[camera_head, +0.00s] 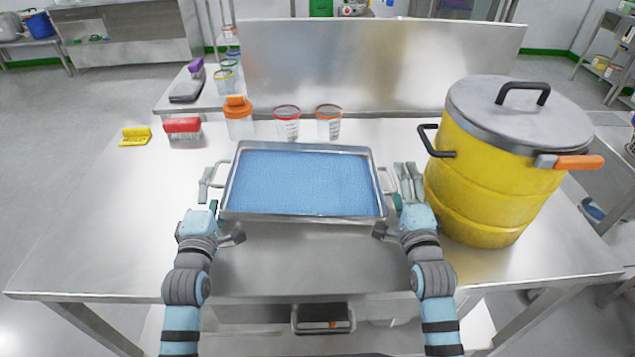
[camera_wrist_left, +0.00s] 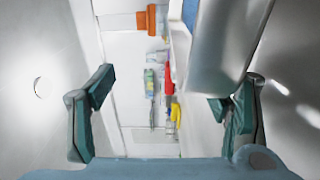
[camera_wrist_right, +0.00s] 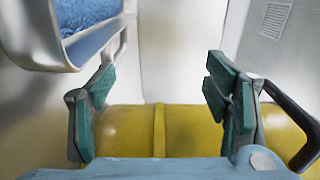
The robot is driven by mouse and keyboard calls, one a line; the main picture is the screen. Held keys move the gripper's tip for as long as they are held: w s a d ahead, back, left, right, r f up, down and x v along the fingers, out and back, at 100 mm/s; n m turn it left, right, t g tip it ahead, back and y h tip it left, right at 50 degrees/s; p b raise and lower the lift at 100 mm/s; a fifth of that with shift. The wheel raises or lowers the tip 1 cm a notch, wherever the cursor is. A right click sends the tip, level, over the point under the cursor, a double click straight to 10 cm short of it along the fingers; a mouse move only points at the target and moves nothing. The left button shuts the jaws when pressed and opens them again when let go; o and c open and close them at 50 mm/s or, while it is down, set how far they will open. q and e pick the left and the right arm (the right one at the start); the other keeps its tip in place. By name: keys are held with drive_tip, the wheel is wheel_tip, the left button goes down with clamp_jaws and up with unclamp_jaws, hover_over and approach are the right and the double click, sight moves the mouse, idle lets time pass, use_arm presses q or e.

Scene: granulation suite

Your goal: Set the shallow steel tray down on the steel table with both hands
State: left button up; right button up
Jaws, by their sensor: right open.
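The shallow steel tray (camera_head: 304,218), filled with blue granules, lies level on the steel table (camera_head: 110,230) in front of my body. It has a handle at each short side. My left gripper (camera_head: 209,188) is open at the tray's left handle. In the left wrist view its fingers (camera_wrist_left: 165,105) are wide apart, with the tray's steel side (camera_wrist_left: 225,45) at the upper right. My right gripper (camera_head: 408,182) is open beside the right handle (camera_head: 387,180). In the right wrist view, its fingers (camera_wrist_right: 160,100) are apart, with the tray corner and handle near the left finger.
A yellow drum (camera_head: 475,190) with a grey lid and black handles stands close to the right of my right gripper. Orange-lidded jar (camera_head: 239,122), two clear cups (camera_head: 287,126), a red-topped block (camera_head: 183,127) and a yellow item (camera_head: 136,136) stand behind. The table's left side is clear.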

use_arm(q)
drive_tip(key=o, duration=0.4)
drive_tip(key=shift+o, duration=0.2)
drive_tip(key=s, duration=1.2)
use_arm(e)
drive_tip(key=shift+o, duration=2)
